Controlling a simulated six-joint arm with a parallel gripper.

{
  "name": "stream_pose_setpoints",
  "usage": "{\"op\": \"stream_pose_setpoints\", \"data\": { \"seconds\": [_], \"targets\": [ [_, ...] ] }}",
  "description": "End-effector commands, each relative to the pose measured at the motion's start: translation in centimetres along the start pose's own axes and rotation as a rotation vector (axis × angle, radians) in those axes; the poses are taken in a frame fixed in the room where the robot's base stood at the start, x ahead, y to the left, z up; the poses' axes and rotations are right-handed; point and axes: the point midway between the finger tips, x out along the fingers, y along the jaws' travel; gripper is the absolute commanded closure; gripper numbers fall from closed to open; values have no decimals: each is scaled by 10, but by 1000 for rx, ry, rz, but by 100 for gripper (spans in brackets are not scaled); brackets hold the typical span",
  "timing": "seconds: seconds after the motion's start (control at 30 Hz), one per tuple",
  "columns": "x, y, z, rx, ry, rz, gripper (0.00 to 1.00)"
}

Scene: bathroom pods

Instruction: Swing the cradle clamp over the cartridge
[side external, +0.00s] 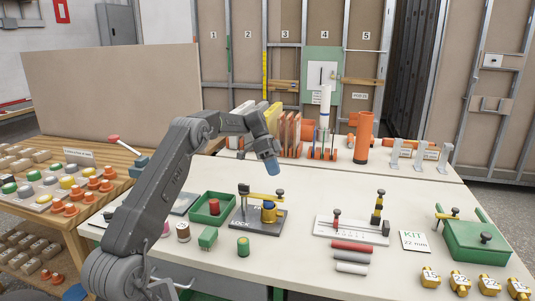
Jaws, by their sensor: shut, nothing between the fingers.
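The cradle clamp stands on a dark plate marked LOCK (245,222) at the middle of the white table. Its yellow clamp arm (262,196) runs between a dark post on the left and a dark knob on the right. The cartridge (268,212), brass-yellow with some blue, stands upright on the plate below the arm. In this view the arm crosses at its top; I cannot tell whether they touch.
A white slotted fixture (350,229) and a green box (480,240) stand to the right. Orange racks and an orange cylinder (363,138) stand behind.

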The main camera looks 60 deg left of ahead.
Motion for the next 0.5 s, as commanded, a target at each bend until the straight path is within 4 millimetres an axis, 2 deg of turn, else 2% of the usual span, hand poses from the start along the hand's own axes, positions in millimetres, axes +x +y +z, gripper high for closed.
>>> {"op": "stream_pose_setpoints", "data": {
  "seconds": [0.2,0.33,0.5],
  "targets": [
    [-36,-2,1,-1,2,-6,100],
    [-52,-1,1,0,2,-7,100],
    [-63,-3,0,0,3,-6,100]
  ]
}}
